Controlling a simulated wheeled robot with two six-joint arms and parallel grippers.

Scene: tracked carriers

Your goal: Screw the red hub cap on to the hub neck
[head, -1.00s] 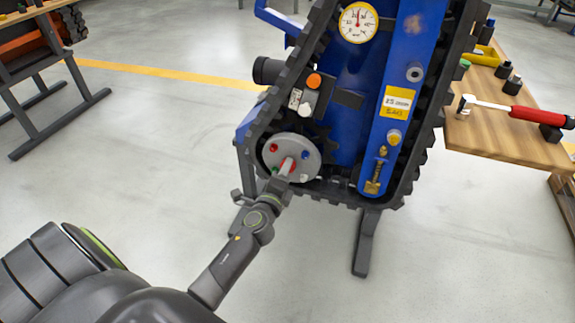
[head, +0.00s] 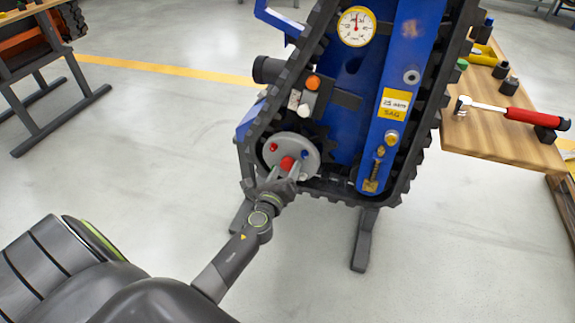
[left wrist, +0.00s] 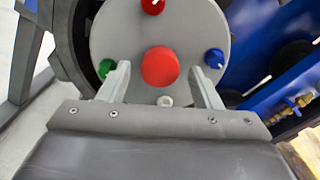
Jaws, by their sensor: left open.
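The red hub cap (head: 287,162) sits at the centre of the round grey hub disc (head: 298,141), and the hub neck is hidden behind it. In the left wrist view the cap (left wrist: 160,67) shows as a plain red circle facing the camera. My left gripper (head: 282,174) is open just in front of the disc. In the left wrist view its two fingers (left wrist: 160,72) stand left and right of the cap, with gaps on both sides. I cannot tell how far the cap is screwed on. My right gripper is not in view.
Around the cap the disc carries a red knob (left wrist: 152,5), a green knob (left wrist: 105,68), a blue knob (left wrist: 214,58) and a white one (left wrist: 165,101). Black track (head: 262,122) borders the blue carrier (head: 412,45). A wooden table (head: 490,135) with tools stands right.

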